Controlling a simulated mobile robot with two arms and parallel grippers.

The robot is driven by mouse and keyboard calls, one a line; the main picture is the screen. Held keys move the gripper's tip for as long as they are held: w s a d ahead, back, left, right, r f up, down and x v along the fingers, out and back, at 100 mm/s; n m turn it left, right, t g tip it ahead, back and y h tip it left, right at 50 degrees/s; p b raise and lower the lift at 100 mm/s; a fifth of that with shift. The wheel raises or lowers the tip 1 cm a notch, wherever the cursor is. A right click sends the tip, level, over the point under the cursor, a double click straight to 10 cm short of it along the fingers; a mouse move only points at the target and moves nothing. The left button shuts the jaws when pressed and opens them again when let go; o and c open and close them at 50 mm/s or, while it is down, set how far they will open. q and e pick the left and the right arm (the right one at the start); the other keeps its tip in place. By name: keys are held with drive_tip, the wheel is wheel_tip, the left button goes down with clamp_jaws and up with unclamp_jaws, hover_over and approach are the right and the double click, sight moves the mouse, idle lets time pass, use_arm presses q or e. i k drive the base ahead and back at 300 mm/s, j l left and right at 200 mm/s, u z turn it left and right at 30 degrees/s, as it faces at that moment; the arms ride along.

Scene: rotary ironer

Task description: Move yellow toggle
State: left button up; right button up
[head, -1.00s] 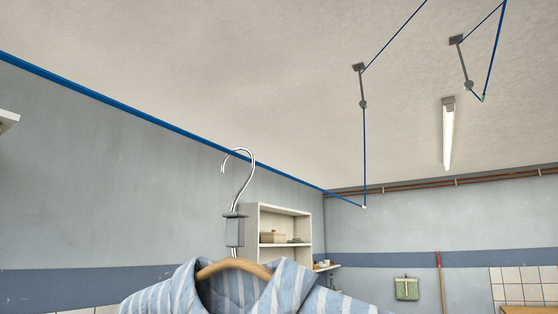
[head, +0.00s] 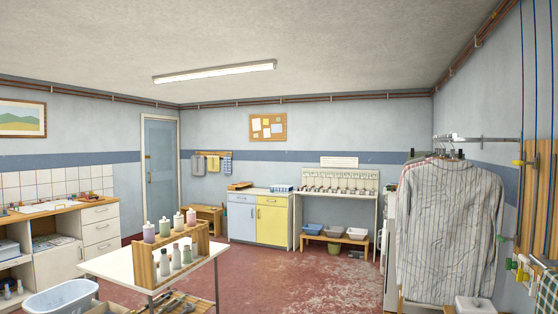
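A small yellow piece that looks like a toggle (head: 518,162) sits at the far right, beside the upper end of a wooden board (head: 530,205) on the right wall. Blue cords (head: 536,90) run down the wall past it. Lower on the board is a cluster of small green, yellow and white pieces (head: 517,268), too small to tell apart well. I cannot tell which yellow piece the task means. Neither of my grippers is in view.
A striped shirt (head: 448,225) hangs from a wall rail (head: 480,138) left of the board. A white table (head: 135,262) with a wooden bottle rack (head: 172,258) stands at front left, near a blue tub (head: 62,297). The red floor (head: 290,280) in the middle is clear.

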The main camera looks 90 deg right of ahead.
sight(534, 162)
drive_tip(key=z, duration=4.2)
drive_tip(key=i+j+z, duration=0.4)
drive_tip(key=i+j, duration=0.2)
drive_tip(key=i, duration=0.15)
